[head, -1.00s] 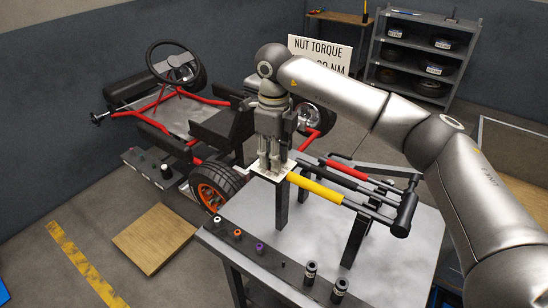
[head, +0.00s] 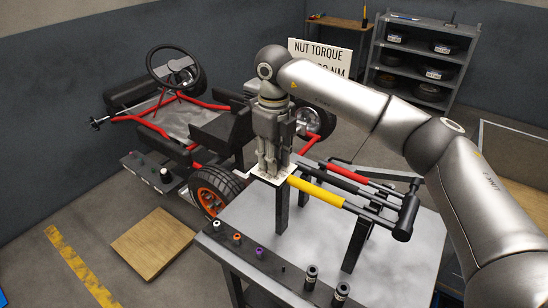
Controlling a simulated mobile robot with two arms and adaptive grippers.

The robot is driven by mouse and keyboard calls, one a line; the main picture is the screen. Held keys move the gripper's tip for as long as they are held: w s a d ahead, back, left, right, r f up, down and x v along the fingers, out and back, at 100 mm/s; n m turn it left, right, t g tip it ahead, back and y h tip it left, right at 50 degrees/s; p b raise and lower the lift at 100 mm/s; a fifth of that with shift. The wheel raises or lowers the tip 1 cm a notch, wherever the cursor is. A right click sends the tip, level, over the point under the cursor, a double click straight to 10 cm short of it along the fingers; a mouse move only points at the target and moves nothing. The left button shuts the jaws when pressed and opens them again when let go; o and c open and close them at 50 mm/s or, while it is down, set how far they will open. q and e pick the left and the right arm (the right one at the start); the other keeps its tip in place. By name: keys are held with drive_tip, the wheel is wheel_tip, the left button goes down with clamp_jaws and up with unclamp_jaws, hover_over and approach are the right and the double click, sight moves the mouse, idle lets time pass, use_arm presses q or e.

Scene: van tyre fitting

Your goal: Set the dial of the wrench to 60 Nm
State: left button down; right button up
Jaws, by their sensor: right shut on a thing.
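The wrench with a yellow grip (head: 317,192) lies across a stand on the grey workbench. A white plate (head: 256,171) is at its left end. My right gripper (head: 273,174) points straight down at this plate, with its fingers shut on the dial. The fingers hide the dial, and its setting cannot be read from here. A sign reading "NUT TORQUE" (head: 320,56) stands behind my right arm, which covers part of its number. My left gripper is not in view.
Other tools, one with a red grip (head: 348,174), lie beside the wrench on the stand. Dark sockets (head: 311,277) and small coloured pieces (head: 238,238) line the bench's front edge. A kart frame with an orange-rimmed wheel (head: 209,199) stands behind left. A wooden platform (head: 154,243) lies on the floor.

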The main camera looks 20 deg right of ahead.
drive_tip(key=o, duration=1.1)
drive_tip(key=shift+c, duration=0.2)
drive_tip(key=shift+r, duration=0.1)
wheel_tip(320, 180, up, 12)
